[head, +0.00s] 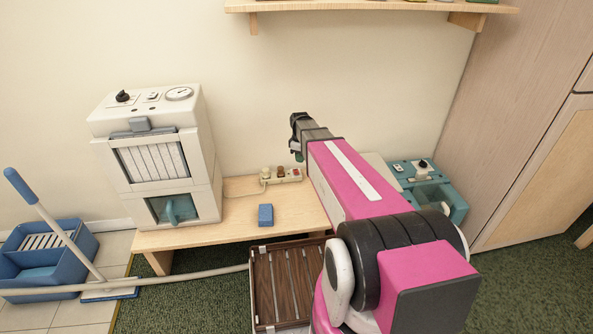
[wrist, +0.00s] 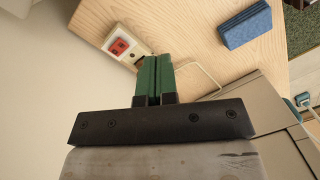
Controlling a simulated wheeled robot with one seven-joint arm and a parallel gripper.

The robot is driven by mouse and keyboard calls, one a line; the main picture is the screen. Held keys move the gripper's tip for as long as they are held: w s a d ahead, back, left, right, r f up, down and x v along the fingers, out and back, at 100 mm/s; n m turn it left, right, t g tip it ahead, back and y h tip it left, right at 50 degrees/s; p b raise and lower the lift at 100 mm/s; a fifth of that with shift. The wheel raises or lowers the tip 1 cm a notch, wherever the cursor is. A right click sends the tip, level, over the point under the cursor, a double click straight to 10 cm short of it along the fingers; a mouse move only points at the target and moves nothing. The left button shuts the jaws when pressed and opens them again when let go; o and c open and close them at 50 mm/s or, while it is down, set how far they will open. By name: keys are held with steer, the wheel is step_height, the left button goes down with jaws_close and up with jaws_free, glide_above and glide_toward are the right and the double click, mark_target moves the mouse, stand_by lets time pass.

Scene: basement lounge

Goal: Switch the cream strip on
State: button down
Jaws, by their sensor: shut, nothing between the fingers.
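The cream strip (head: 292,175) lies on the wooden bench against the wall, partly behind my gripper in the head view. In the wrist view the strip (wrist: 110,37) shows a red switch (wrist: 119,46) at its far end. Whether the switch is on or off, I cannot tell. My gripper (head: 298,157) points down above the right part of the strip. In the wrist view its green fingers (wrist: 157,60) are together and empty, and they hide the strip's near end. Contact with the strip is not visible.
A blue block (head: 265,214) lies on the bench (head: 235,186) in front of the strip. A white machine (head: 150,150) stands to the left and a teal machine (head: 430,185) to the right. A pale cable (wrist: 205,78) leaves the strip. A shelf (head: 370,6) hangs above.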

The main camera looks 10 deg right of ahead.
mark_target(297, 173)
steer(key=w+n, duration=0.6)
steer(key=w, duration=0.5)
steer(key=shift+w+f+g, duration=0.2)
steer(key=shift+f+g, duration=0.1)
steer(key=shift+f, duration=0.1)
steer(key=shift+f, duration=0.1)
steer(key=f, duration=0.4)
steer(key=s+f, duration=0.1)
steer(key=f, duration=0.8)
steer(key=shift+s+f, duration=0.35)
steer(key=shift+f, duration=0.1)
steer(key=shift+s+f, duration=0.1)
